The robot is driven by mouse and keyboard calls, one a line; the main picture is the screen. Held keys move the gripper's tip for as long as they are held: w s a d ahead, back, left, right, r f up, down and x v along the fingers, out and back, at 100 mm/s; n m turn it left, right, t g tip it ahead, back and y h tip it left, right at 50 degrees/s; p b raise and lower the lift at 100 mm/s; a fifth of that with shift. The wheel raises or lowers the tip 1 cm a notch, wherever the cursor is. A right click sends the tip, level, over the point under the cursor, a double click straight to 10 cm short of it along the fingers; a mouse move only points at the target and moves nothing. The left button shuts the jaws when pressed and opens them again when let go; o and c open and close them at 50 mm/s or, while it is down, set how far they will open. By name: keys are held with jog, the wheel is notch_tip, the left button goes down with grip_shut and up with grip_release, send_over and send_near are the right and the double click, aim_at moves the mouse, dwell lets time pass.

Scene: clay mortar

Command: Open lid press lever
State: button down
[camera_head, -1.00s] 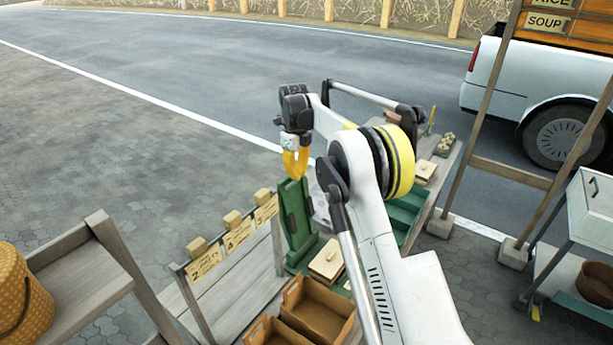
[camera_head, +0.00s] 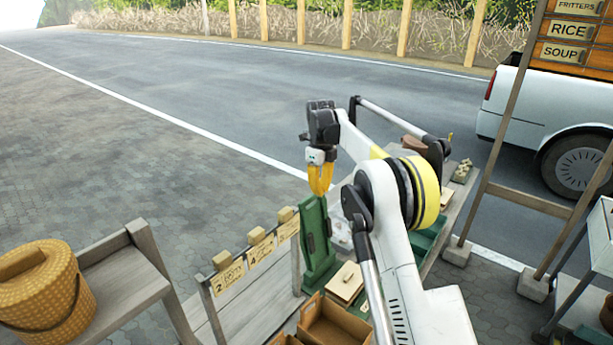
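A green upright stand (camera_head: 317,235), which may be the press, rises from a green base at the back of the stall bench. My gripper (camera_head: 321,192) has yellow fingers and points down at the top of this stand. The fingertips overlap its top edge in this view. I cannot tell whether they touch it or hold anything. No separate lever can be made out. A pale wooden lid with a small knob (camera_head: 346,280) lies just right of the stand's base, partly near my arm.
Open brown wooden boxes (camera_head: 334,325) sit in front of the stand. Numbered tags (camera_head: 258,250) line the bench's left edge. A woven lidded basket (camera_head: 45,290) stands at left. A wooden frame and white truck (camera_head: 560,120) are at right. My arm hides part of the bench.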

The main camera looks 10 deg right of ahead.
jog(key=w, duration=0.1)
jog(key=w+a+r, duration=0.1)
jog(key=w, duration=0.1)
jog(key=shift+w+a+r+p, duration=0.15)
jog(key=shift+w+r+p, duration=0.2)
jog(key=shift+r+p, duration=0.05)
jog(key=r+p, duration=0.2)
jog(key=shift+w+a+p, duration=0.3)
jog(key=shift+w+a, duration=0.1)
jog(key=shift+a+r+p, duration=0.2)
jog(key=shift+r+p, duration=0.05)
jog(key=shift+p, duration=0.2)
jog(key=s+r+n+t+b, duration=0.2)
jog(key=s+r+n+b, duration=0.4)
jog(key=r+n, duration=0.2)
jog(key=s+r+n+t+b, duration=0.15)
jog(key=s+n+b, duration=0.45)
jog(key=s, duration=0.6)
jog(key=s+f+n+t+b, duration=0.2)
jog(key=s+f+n+b, duration=0.2)
jog(key=s+f+n, duration=0.3)
jog(key=s+a+f+n+t+b, duration=0.1)
jog(key=s+f+n+b, duration=0.3)
jog(key=s+f, duration=1)
jog(key=s+n+t, duration=0.1)
jog(key=s+n, duration=0.2)
jog(key=s, duration=0.4)
jog(key=shift+s+a+f, duration=0.15)
jog(key=shift+s+f, duration=0.05)
jog(key=shift+f, duration=0.1)
